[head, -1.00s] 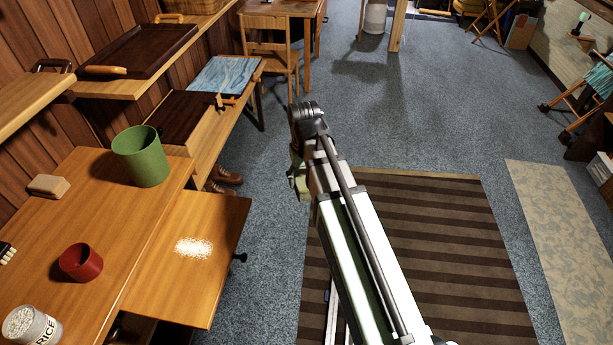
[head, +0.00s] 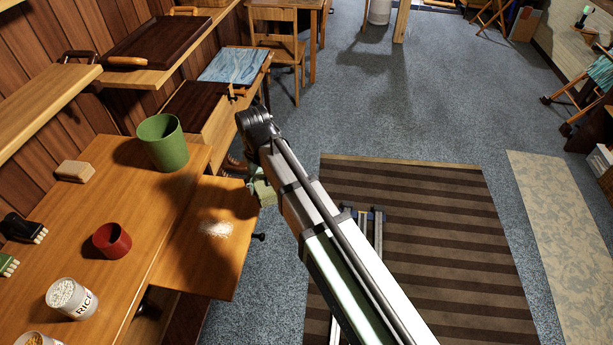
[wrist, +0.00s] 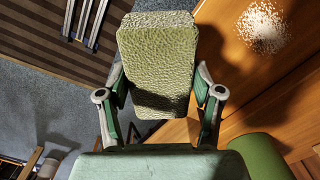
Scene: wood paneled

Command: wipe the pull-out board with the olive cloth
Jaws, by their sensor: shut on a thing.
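The pull-out board (head: 190,268) sticks out from the wooden table's right side. A patch of white grains (head: 215,228) lies on it; the grains also show at the top right of the wrist view (wrist: 263,27). My gripper (wrist: 160,76) is shut on the olive cloth (wrist: 157,45), which looks like a thick textured pad between the two fingers. In the head view the cloth (head: 263,191) shows small and partly hidden by my arm, near the board's far right corner. It looks raised above the board; the exact gap cannot be told.
A green pot (head: 163,143), a red cup (head: 111,240), a rice jar (head: 73,298), a tan block (head: 75,171) and brushes (head: 22,229) stand on the table (head: 140,200). A dark knob (head: 258,237) juts from the board's edge.

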